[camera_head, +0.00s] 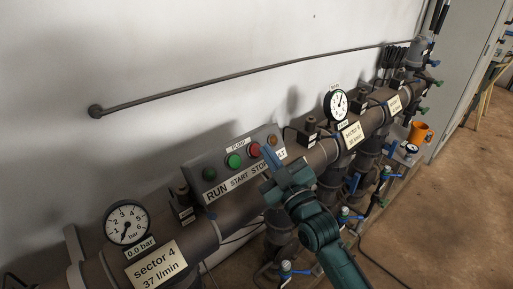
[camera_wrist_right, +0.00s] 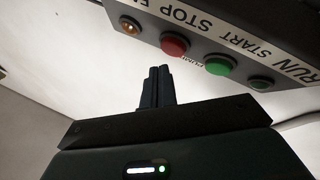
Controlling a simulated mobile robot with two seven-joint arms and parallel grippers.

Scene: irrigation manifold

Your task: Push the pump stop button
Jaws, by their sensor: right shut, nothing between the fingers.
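The pump control box (camera_head: 222,165) is a grey panel on the pipe, labelled RUN, START, STOP and a partly hidden last word. The red stop button (camera_head: 253,150) shows between the green start button (camera_head: 233,161) and the amber lamp. In the right wrist view the red button (camera_wrist_right: 174,44) lies just beyond my fingertips, slightly right. My right gripper (camera_head: 268,153) is shut and empty, just in front of the panel's right part, covering some of the label. Its closed fingers also show in the wrist view (camera_wrist_right: 160,70). Contact with the button is not visible. My left gripper is out of view.
A pressure gauge (camera_head: 127,223) and a sector 4 sign (camera_head: 156,264) stand left of the box. Another gauge (camera_head: 336,104) is to the right. Pipes and blue-handled valves lie below. The wall above the panel is mostly clear.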

